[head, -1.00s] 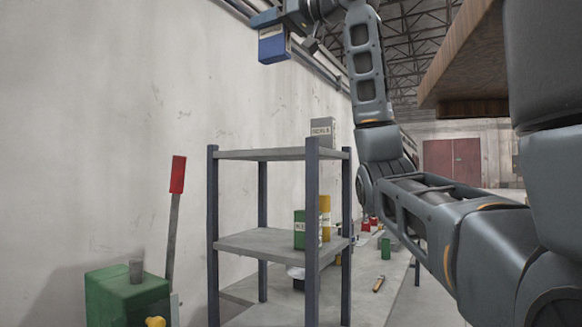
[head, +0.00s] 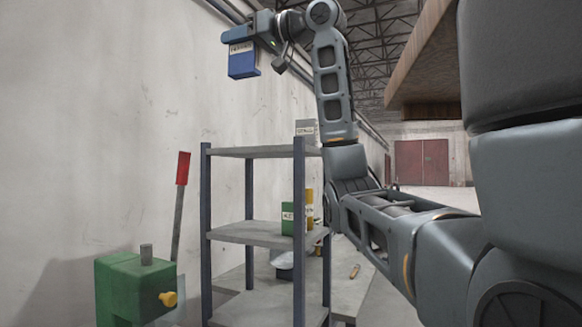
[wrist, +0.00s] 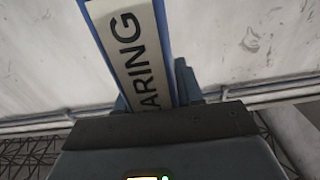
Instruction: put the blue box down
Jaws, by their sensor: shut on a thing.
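The blue box (head: 243,63) with a pale label hangs from my gripper (head: 240,38), high above the shelf unit and in front of the wall in the head view. My gripper is shut on the box near its top. In the wrist view the box (wrist: 133,45) shows its pale label with the letters "ARING", and it sits between the fingers. Part of the label's word is out of sight. The box touches nothing but the gripper.
A grey shelf unit (head: 252,152) stands below the box. Its top board holds a grey box (head: 306,130) at the right end; the rest is bare. The middle board (head: 255,233) carries a green box (head: 287,219) and a yellow container (head: 309,205). A green machine (head: 135,285) with a red-handled lever (head: 183,168) stands left.

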